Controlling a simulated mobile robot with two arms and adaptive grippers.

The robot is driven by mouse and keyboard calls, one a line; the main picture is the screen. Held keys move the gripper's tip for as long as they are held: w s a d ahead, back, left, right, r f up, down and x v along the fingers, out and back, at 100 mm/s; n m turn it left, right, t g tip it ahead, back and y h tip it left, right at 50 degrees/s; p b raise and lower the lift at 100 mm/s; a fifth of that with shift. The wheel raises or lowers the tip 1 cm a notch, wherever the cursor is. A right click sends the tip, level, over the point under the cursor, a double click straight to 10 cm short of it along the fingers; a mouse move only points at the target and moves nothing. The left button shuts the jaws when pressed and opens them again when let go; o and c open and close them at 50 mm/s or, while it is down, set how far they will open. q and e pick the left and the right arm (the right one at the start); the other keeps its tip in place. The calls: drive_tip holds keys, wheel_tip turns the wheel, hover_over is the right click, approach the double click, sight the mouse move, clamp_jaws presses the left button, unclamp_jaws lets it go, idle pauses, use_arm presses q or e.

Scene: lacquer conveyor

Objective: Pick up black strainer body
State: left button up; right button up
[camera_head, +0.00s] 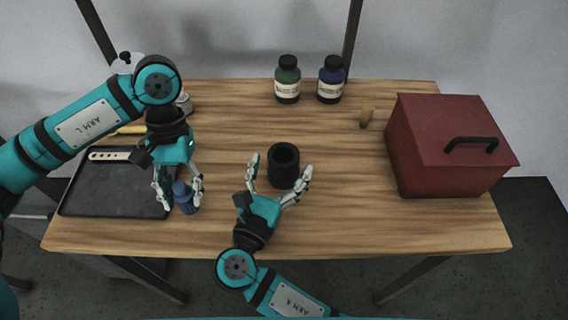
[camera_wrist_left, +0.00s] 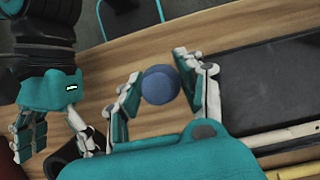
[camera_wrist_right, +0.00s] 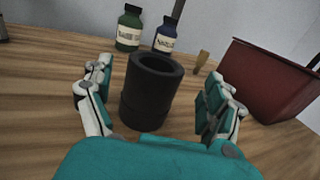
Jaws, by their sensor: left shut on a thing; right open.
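The black strainer body (camera_head: 284,166) is a dark open-topped cylinder standing upright near the middle of the wooden table. It also shows in the right wrist view (camera_wrist_right: 150,92). My right gripper (camera_head: 281,165) is open with its fingers on either side of the strainer body, and gaps show between them in the right wrist view. My left gripper (camera_head: 179,198) is shut on a small blue bottle (camera_head: 184,197) beside the dark tray. The blue round top of that bottle shows between the fingers in the left wrist view (camera_wrist_left: 160,84).
A dark tray (camera_head: 110,190) with a light-handled tool (camera_head: 110,156) lies at the left. Green (camera_head: 288,80) and blue (camera_head: 331,80) labelled bottles stand at the back. A small wooden piece (camera_head: 366,117) stands near a red box (camera_head: 440,150) at the right. The front right tabletop is clear.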

sight(285, 154)
drive_tip(key=x, duration=0.3)
drive_tip(key=shift+w+a+r+p, duration=0.1)
drive_tip(key=shift+w+r+p, duration=0.2)
drive_tip(key=shift+w+p, duration=0.1)
drive_tip(key=shift+w+f, duration=0.15)
drive_tip(key=shift+w, duration=0.05)
drive_tip(key=c, duration=1.5)
